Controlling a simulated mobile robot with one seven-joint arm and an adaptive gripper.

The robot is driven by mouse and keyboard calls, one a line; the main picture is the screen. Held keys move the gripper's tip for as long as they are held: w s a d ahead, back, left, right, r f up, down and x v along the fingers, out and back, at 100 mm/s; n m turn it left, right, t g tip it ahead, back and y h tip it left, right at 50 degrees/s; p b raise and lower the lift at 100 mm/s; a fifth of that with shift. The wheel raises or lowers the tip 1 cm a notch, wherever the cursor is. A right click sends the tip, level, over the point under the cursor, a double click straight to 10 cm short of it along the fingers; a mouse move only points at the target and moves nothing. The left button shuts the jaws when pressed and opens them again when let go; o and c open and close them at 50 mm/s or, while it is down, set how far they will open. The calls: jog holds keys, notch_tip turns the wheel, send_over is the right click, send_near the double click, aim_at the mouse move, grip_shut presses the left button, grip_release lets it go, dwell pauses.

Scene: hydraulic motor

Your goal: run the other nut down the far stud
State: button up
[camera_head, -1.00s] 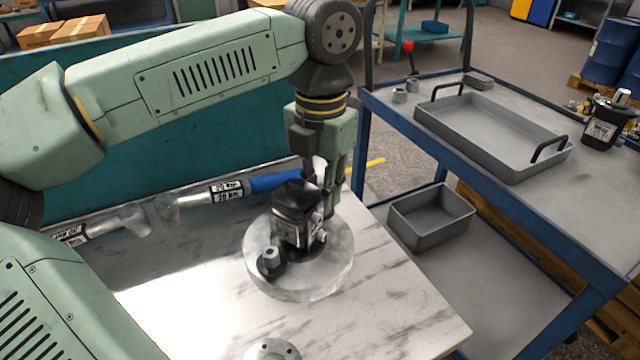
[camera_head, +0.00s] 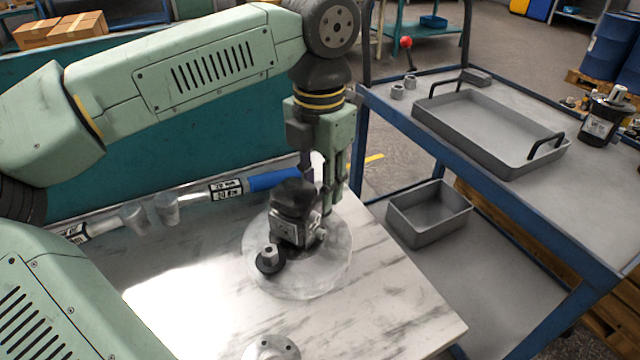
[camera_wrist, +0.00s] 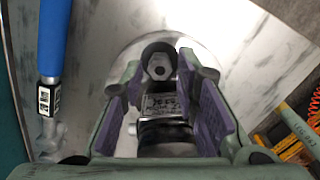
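The hydraulic motor (camera_head: 293,205), dark on top with a pale metal body, stands on a round metal plate (camera_head: 325,275). A nut (camera_head: 268,254) sits at the motor's near-left flange ear; it also shows in the wrist view (camera_wrist: 158,69). My gripper (camera_head: 323,205) points down at the motor's far-right side. In the wrist view its purple-padded fingers (camera_wrist: 163,95) stand wide apart, with the motor's labelled body (camera_wrist: 163,106) showing between them. I see no nut clearly gripped. The far stud and its nut are hidden behind the motor and fingers.
A blue-handled torque wrench (camera_head: 270,180) lies along the bench's back edge. A flanged metal part (camera_head: 271,348) is at the front. The marble-like benchtop (camera_head: 390,290) is clear at right. A blue cart beyond holds a grey tray (camera_head: 490,130), two small cylinders and another motor (camera_head: 604,118).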

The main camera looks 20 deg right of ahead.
jog(key=shift+r+p, duration=0.85)
jog(key=shift+r, duration=0.6)
jog(key=shift+o, duration=0.4)
jog(key=o, duration=0.5)
notch_tip(320, 180, up, 6)
jog(key=p, duration=0.4)
